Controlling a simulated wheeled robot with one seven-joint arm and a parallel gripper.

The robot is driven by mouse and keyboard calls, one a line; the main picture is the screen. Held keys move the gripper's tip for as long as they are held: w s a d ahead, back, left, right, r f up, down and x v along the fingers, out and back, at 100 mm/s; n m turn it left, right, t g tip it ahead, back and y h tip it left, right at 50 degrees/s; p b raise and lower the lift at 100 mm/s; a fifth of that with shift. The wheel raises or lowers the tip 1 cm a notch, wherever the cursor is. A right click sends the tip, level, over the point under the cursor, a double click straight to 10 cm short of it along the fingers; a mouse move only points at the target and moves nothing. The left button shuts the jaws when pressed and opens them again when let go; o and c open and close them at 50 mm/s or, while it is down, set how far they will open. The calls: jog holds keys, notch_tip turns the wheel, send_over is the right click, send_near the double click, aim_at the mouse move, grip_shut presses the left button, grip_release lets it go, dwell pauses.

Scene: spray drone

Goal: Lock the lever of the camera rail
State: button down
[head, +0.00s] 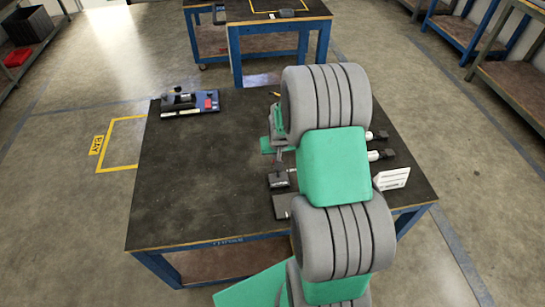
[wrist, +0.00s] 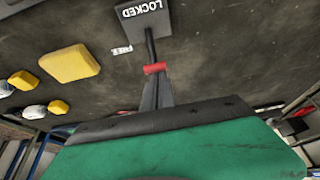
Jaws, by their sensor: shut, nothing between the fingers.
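In the wrist view, a dark plate (wrist: 143,20) marked LOCKED is at the top. A small white FREE label (wrist: 122,50) is below and left of it. A thin dark bar (wrist: 151,48), seemingly the lever, runs from the plate down to a red band. My gripper (wrist: 155,76) appears as dark tapered fingers, shut and empty, close to that red band. I cannot tell whether they touch. A dark labelled block (head: 278,180) shows left of the arm.
The dark worktable (head: 190,190) is clear at left and centre. A device with a red part (head: 190,103) sits at its back left. A white card (head: 393,179) stands at right. A yellow block (wrist: 68,64) shows in the wrist view. Another table (head: 280,35) stands behind.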

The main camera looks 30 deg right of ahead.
jog(key=shift+s, duration=0.45)
jog(key=shift+s+a+r, duration=0.1)
jog(key=shift+s+r, duration=0.15)
jog(key=shift+s, duration=0.6)
jog(key=shift+w, duration=0.2)
jog(key=shift+a+r, duration=0.15)
jog(key=shift+r+p, duration=0.35)
jog(key=shift+r, duration=0.4)
jog(key=shift+w, duration=0.1)
